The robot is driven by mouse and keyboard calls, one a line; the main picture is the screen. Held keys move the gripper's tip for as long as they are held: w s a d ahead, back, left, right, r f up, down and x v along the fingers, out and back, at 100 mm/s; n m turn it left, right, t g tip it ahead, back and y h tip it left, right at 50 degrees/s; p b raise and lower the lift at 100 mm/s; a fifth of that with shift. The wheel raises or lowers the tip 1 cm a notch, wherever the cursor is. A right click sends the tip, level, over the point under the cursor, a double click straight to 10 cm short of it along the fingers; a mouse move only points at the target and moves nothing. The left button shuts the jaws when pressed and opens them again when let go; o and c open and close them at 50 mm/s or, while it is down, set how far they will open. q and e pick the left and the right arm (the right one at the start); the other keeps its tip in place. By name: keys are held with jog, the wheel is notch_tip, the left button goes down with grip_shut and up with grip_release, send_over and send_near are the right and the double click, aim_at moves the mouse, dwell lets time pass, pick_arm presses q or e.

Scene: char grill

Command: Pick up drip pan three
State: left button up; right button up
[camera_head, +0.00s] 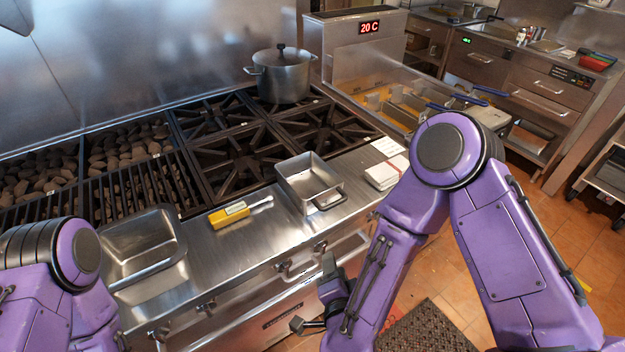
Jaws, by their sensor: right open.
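No thing here carries a readable mark as drip pan three. A deep rectangular metal pan (143,262) sits on the steel counter at the left, partly covered by my left arm. A smaller square metal pan (309,180) stands on the counter further right. Below the counter edge, the front has a bar handle (300,268) and a panel with a dark label. My right gripper (314,295) is open and low in front of this panel, with nothing seen between its fingers. My left gripper is out of view; only its arm shows at the lower left.
A char grate (135,190) and burners (240,155) lie behind the counter, with a lidded pot (281,76) at the back. A yellow-handled scraper (229,215) and a white stack (386,172) lie on the counter. Fryer baskets (405,110) stand right. A dark mat (428,330) lies on the floor.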

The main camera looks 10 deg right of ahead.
aim_at(328, 206)
notch_tip(328, 206, up, 10)
jog(key=w+a+m+t+h, duration=0.2)
jog(key=m, duration=0.4)
jog(key=p+x, duration=0.1)
jog(key=x, duration=0.2)
jog(key=p+x, duration=0.2)
jog(key=x, duration=0.1)
jog(key=p+x, duration=0.2)
jog(key=shift+w+d, duration=0.3)
jog(key=shift+d, duration=0.1)
jog(key=shift+w+d+f, duration=0.1)
jog(key=shift+w+f, duration=0.15)
jog(key=shift+w, duration=0.1)
grip_shut()
